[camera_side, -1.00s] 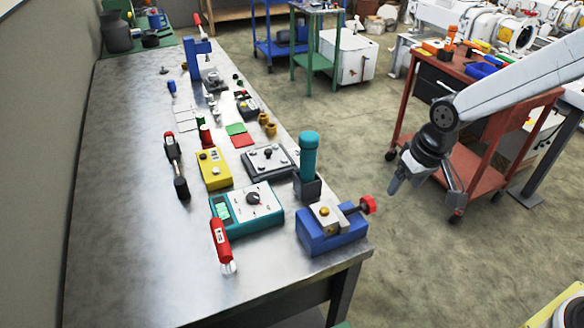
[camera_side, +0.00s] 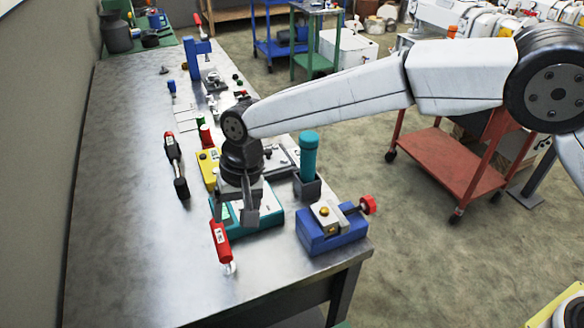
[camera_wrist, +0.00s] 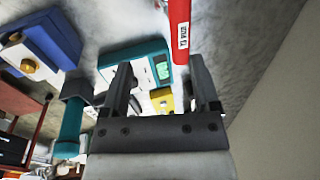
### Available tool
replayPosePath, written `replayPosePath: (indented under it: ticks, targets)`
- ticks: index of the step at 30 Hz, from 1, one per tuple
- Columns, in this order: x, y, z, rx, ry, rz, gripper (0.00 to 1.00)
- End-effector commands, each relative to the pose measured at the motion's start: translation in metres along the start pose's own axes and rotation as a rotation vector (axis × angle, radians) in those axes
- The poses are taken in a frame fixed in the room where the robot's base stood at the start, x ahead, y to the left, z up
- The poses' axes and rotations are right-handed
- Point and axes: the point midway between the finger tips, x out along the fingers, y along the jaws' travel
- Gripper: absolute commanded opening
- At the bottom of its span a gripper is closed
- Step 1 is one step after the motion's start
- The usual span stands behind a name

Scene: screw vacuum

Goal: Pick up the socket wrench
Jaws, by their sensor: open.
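A red-handled tool (camera_side: 221,243) with a bright metal end lies on the bench near its front edge. Its labelled red handle also shows at the top of the wrist view (camera_wrist: 180,28). A black tool with a red band (camera_side: 175,162) lies farther back on the left. I cannot tell for certain which of the two is the socket wrench. My gripper (camera_side: 236,212) points down, open and empty, above the teal meter (camera_side: 266,215), just behind the red tool. In the wrist view my gripper (camera_wrist: 160,75) has its fingers apart, with the red handle beyond the right finger.
A blue vise (camera_side: 328,240) with a red knob stands at the bench's right front corner. A teal-handled tool (camera_side: 309,155) stands upright in a dark holder. A yellow box (camera_side: 207,168) is partly behind my arm. The bench's left side is mostly clear.

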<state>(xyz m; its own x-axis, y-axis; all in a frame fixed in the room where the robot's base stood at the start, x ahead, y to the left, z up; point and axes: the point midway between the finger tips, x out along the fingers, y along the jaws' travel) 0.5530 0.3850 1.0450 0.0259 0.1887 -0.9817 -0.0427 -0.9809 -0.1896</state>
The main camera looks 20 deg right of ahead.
Motion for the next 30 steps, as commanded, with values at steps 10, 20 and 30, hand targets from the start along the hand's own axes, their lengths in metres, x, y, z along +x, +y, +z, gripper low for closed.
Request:
replayPosePath:
  ticks: [10, 20, 30]
  targets:
    - [0.007, -0.025, 0.009, 0.001, -0.019, -0.006, 0.79]
    - [0.028, -0.025, 0.009, 0.0, -0.019, -0.005, 0.79]
    - [0.036, -0.025, 0.009, 0.0, -0.018, -0.005, 0.79]
